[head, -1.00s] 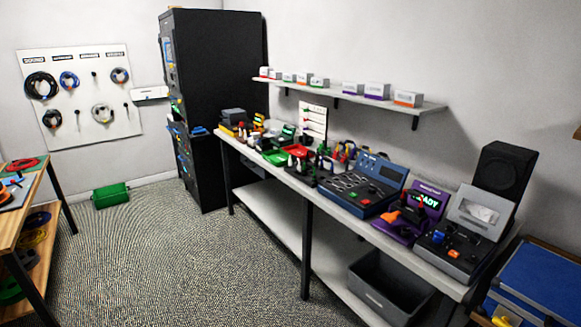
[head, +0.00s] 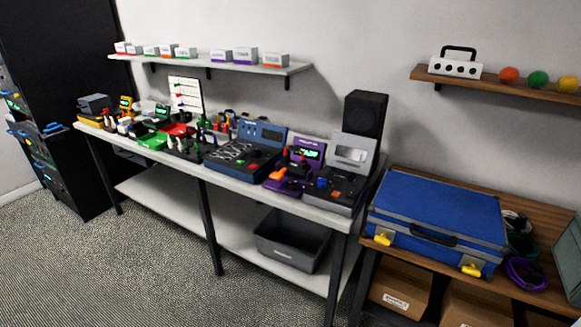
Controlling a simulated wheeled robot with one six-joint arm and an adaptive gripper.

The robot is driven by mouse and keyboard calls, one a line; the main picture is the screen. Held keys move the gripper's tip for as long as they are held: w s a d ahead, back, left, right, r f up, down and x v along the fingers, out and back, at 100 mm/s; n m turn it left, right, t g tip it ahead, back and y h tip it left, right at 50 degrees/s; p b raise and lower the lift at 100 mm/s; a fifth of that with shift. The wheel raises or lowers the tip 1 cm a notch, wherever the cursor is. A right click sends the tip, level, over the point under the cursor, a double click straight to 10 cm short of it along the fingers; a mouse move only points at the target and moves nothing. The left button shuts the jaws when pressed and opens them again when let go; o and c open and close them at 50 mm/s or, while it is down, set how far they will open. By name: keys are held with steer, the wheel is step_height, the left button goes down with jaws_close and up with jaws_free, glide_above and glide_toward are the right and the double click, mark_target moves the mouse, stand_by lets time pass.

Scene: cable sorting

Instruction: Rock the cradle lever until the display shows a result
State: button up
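A purple device (head: 294,165) stands on the long workbench, between a blue console and a grey machine. Its small display (head: 306,153) is lit green, but its text is too small to read now. An orange and black part (head: 281,176) sits at its front left. I cannot tell from here whether this is the cradle lever. My gripper is not in view.
The blue console (head: 246,148) and the grey machine (head: 341,177) flank the purple device. A black speaker (head: 366,113) stands behind. A blue case (head: 436,211) lies on a wooden table at right. Carpet (head: 150,265) before the bench is clear.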

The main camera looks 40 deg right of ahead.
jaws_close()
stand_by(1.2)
